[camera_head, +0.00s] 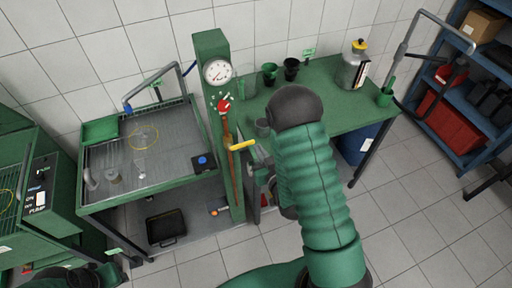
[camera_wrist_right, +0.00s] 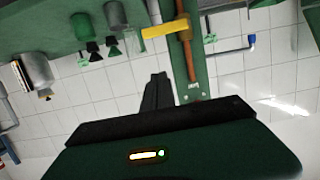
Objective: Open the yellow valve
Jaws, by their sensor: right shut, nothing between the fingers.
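The yellow valve (camera_head: 242,145) is a short bar handle on a copper-coloured pipe that runs down the front of the green column. It lies crosswise to the pipe. It also shows in the wrist view (camera_wrist_right: 165,29), again across the pipe. My right gripper (camera_head: 256,165) is just below and right of the handle in the head view, partly hidden behind my green forearm. In the wrist view its dark fingers (camera_wrist_right: 157,88) are together and empty, with a visible gap in the picture between their tips and the yellow bar. My left gripper cannot be made out.
A round gauge (camera_head: 217,71) and a red valve handle (camera_head: 224,105) sit higher on the green column. A wash tray (camera_head: 128,160) stands to the left. A green bench (camera_head: 330,88) with funnels and a metal canister (camera_head: 353,66) is on the right.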

